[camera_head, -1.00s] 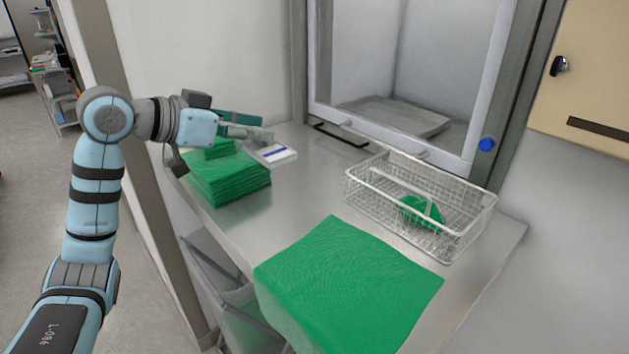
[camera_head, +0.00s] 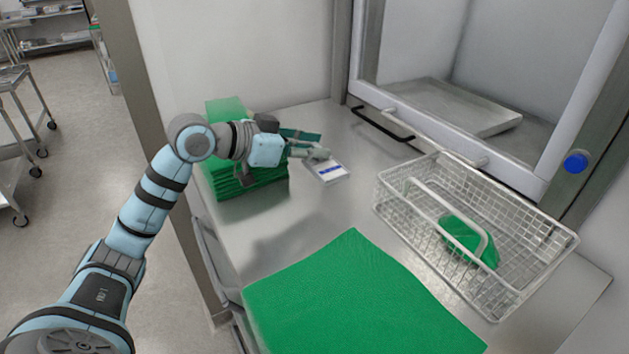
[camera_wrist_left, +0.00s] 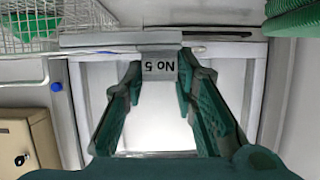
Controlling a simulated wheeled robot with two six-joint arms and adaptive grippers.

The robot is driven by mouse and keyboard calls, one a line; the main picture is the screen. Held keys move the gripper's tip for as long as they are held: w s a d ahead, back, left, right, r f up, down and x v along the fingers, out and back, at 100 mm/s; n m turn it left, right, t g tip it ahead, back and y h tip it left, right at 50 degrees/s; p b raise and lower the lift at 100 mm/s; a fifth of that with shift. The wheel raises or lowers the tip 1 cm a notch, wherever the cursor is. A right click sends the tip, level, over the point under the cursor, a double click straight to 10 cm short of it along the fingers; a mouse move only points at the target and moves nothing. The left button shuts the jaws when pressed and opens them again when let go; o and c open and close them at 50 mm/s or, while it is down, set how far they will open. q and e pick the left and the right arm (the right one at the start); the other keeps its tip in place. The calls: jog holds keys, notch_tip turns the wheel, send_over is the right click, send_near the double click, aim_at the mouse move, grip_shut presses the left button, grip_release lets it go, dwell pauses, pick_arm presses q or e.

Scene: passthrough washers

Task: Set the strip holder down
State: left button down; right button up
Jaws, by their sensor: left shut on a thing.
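The strip holder (camera_head: 328,172) is a small white piece with a blue stripe, low over the steel counter or on it; I cannot tell whether it touches. My left gripper (camera_head: 318,154) is shut on it, coming in from the left over the green stack. In the left wrist view the strip holder (camera_wrist_left: 160,66) appears as a grey plate marked "No 5", upside down, between the teal fingertips (camera_wrist_left: 160,82). Its far side is hidden there. My right gripper is in neither view.
A green folded stack (camera_head: 250,180) stands left of the strip holder. A wire basket (camera_head: 400,203) with a green item inside stands at right. A large green cloth (camera_head: 350,300) covers the front. Bare counter (camera_head: 330,212) lies between them. The washer opening is behind.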

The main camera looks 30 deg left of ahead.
aim_at(317, 189)
pick_arm(q)
jog(key=w+f, duration=0.1)
jog(key=f, duration=0.1)
jog(key=w+f, duration=0.1)
jog(key=f, duration=0.2)
jog(key=w+f, duration=0.1)
jog(key=f, duration=0.1)
jog(key=shift+f, duration=0.2)
jog(key=shift+s+f, duration=0.15)
jog(key=shift+f, duration=0.1)
jog(key=shift+s+r, duration=0.3)
jog(key=shift+s, duration=0.3)
jog(key=c, duration=1.8)
grip_release()
jog(key=shift+f, duration=0.2)
jog(key=o, duration=0.5)
jog(key=shift+w+f, duration=0.1)
jog(key=shift+w, duration=0.2)
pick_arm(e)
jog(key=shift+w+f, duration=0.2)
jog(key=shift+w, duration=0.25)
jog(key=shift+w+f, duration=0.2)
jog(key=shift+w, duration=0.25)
